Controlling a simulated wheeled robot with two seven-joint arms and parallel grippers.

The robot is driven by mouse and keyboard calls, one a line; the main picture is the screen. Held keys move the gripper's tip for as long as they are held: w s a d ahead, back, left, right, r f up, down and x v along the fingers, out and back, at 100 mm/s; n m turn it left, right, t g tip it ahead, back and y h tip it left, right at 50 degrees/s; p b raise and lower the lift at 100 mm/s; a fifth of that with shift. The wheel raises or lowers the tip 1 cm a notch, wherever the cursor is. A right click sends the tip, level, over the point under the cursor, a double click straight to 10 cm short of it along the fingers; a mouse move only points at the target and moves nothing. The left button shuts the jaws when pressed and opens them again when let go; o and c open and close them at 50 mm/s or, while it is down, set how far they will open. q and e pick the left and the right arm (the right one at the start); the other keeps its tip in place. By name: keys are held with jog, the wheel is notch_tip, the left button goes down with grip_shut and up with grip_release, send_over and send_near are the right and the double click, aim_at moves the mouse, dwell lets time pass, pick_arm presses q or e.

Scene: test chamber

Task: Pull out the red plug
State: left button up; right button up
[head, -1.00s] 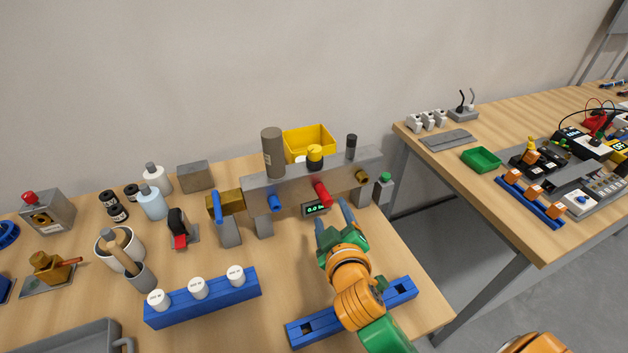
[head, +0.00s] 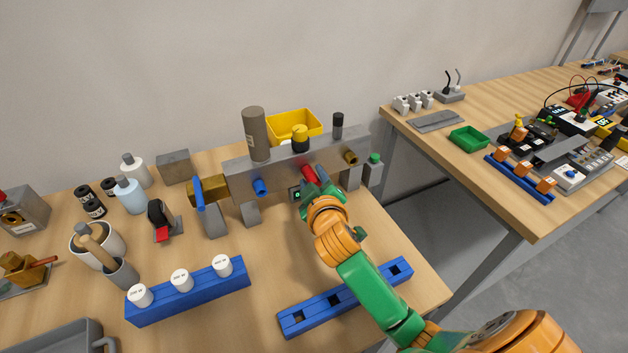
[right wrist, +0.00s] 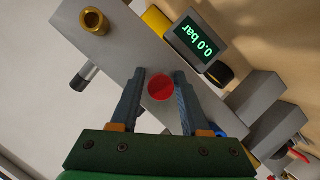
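The red plug (head: 309,174) sticks out of the front of the grey manifold block (head: 285,163). In the right wrist view the plug (right wrist: 161,87) shows as a round red end face between the two fingers. My right gripper (right wrist: 160,75) is open, with one finger on each side of the plug and what look like narrow gaps. In the head view the right gripper (head: 304,188) is in front of the block at the plug, its fingertips partly hidden. My left gripper is not in view.
A blue plug (head: 259,187) and a brass fitting (head: 350,158) flank the red plug. A small display (right wrist: 201,43) below it reads 0.0 bar. A blue socket rail (head: 345,296) lies in front, under my right arm. A blue rack (head: 190,290) holds white caps.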

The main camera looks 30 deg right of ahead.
grip_shut()
jog(key=shift+c, duration=0.8)
grip_release()
grip_shut()
jog(key=shift+s+f+p, duration=0.1)
jog(key=shift+f+p, duration=0.15)
jog(key=shift+p, duration=0.05)
jog(key=shift+s+r, duration=0.2)
jog(key=shift+s, duration=0.5)
